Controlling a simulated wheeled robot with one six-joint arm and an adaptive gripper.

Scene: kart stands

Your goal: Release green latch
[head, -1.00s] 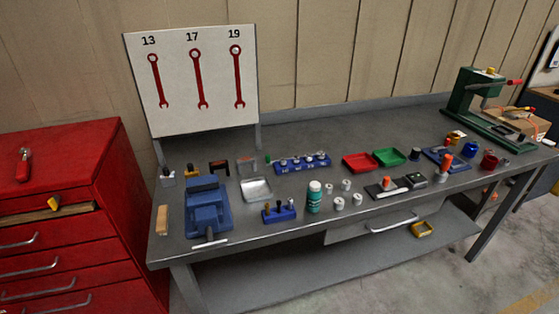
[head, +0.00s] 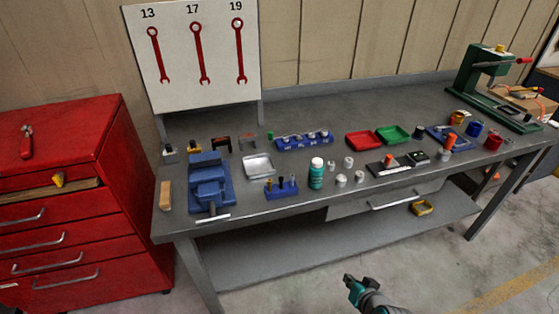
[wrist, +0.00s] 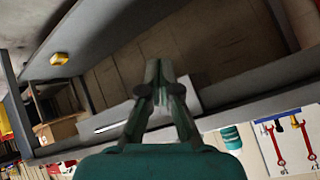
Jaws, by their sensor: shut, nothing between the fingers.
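My gripper (head: 358,282) is low at the bottom of the head view, in front of the bench and apart from everything on it. In the wrist view, my gripper's fingers (wrist: 159,75) come together with nothing between them. I cannot pick out a green latch for certain. A small green piece (head: 270,136) stands at the left end of the blue socket rack (head: 305,142) on the bench; its shape is too small to tell. A green press (head: 477,85) with a red-tipped handle stands at the bench's far right.
The grey bench (head: 330,205) carries a blue vise (head: 210,185), a teal bottle (head: 316,174), a red tray (head: 364,140) and a green tray (head: 393,135). A red drawer cabinet (head: 75,215) stands left. Floor in front is clear.

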